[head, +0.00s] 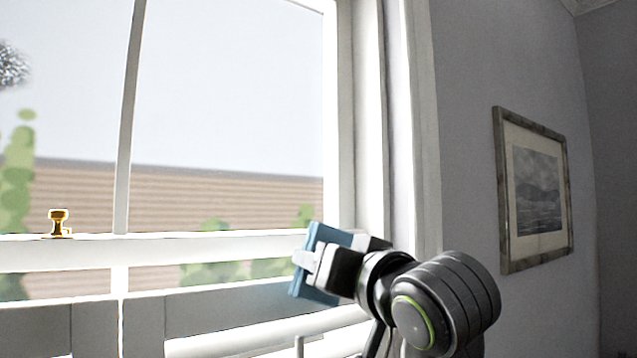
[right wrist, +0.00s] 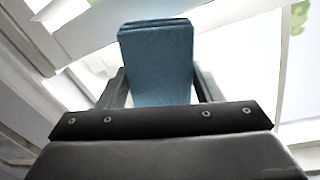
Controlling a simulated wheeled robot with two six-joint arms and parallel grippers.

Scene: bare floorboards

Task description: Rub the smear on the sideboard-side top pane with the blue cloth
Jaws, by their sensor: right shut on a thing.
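The blue cloth (head: 328,236) is a folded pad, shut in my right gripper (head: 322,264) in front of the window's lower right part, near the middle rail. The cloth also fills the space between the fingers in the right wrist view (right wrist: 158,70). A speckled grey-white patch (head: 12,65), which looks like the smear, shows on the upper left pane at the picture's left edge, partly cut off. It is well to the left of and above the cloth. The upper right pane (head: 230,90) looks clear. I cannot tell whether the cloth touches the window. My left gripper is out of view.
A brass catch (head: 58,222) stands up from the white middle rail (head: 200,248). A thin upright bar (head: 127,110) divides the upper panes. The window frame (head: 410,120) stands behind my right arm. A framed picture (head: 535,190) hangs on the grey wall at right. No sideboard is in view.

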